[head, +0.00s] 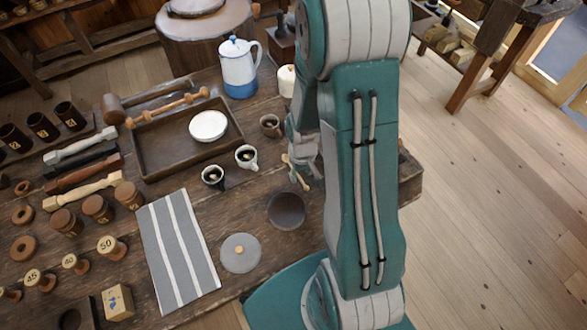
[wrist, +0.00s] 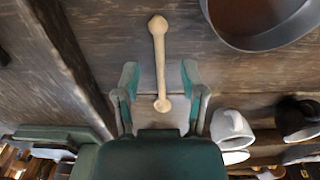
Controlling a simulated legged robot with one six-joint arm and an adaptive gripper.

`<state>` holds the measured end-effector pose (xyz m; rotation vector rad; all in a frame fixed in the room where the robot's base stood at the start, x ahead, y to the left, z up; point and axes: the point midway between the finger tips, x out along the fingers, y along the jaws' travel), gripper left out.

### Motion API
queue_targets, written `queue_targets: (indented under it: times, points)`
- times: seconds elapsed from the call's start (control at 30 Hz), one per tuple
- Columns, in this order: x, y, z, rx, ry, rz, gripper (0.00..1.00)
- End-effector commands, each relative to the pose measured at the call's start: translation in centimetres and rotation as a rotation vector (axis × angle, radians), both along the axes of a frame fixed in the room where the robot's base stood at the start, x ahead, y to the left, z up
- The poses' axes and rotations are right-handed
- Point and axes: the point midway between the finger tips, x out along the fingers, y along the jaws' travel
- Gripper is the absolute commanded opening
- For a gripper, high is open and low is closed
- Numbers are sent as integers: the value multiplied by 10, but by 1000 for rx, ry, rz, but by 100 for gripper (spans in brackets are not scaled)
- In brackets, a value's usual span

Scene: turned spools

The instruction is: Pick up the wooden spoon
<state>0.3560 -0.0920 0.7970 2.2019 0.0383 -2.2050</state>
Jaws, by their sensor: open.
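The wooden spoon (wrist: 158,50) is pale and slim, with a rounded end at each tip. In the wrist view it lies lengthwise on the dark table, its lower end between the fingers of my gripper (wrist: 159,80). The fingers stand apart on either side, and a gap shows between each finger and the spoon. In the head view the spoon (head: 293,170) lies just beside my gripper (head: 305,160), partly hidden by it. Whether the fingers are at table height I cannot tell.
A dark round bowl (head: 286,210) stands close to the spoon; a bowl rim (wrist: 258,44) shows in the wrist view.

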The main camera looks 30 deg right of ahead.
Motion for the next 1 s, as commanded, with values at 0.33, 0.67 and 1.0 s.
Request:
queue_targets:
  times: [0.33,0.67,1.0]
  points:
    - [0,0,-25,0,0,0,53]
    - [0,0,-25,0,0,0,0]
    - [0,0,-25,0,0,0,0]
